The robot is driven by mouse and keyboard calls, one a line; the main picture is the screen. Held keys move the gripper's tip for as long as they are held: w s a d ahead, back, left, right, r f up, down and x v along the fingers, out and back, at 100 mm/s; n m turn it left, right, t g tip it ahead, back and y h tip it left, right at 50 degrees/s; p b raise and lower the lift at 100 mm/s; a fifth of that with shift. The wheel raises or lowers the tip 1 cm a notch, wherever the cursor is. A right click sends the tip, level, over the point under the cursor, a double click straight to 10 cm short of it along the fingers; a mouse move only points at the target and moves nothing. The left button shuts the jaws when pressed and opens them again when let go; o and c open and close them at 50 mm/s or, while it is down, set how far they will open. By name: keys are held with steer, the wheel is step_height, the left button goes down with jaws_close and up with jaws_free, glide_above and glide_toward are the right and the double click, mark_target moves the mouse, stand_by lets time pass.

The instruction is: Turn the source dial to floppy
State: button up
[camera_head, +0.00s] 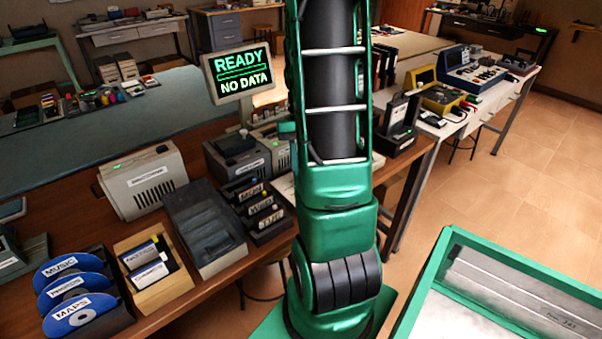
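No dial marked as a source dial can be made out. A small monitor (240,72) reads "READY" and "NO DATA" in green and white. Below it a grey machine (223,155) has a dark raised part on top, too small to tell whether it is a dial. Part of this machine's right side is behind my green arm. A beige box (143,181) with a label and a green light stands to its left. My arm fills the middle of the picture; my gripper is out of view.
On the wooden bench are blue discs marked "MUSIC" and "MAPS" in a dark holder (118,322), a wooden tray (176,300) of disks, a clear-lidded box (207,225) and a dark rack (273,232) of labelled cartridges. A green-framed case (436,262) stands at right. Tiled floor (535,140) is open beyond.

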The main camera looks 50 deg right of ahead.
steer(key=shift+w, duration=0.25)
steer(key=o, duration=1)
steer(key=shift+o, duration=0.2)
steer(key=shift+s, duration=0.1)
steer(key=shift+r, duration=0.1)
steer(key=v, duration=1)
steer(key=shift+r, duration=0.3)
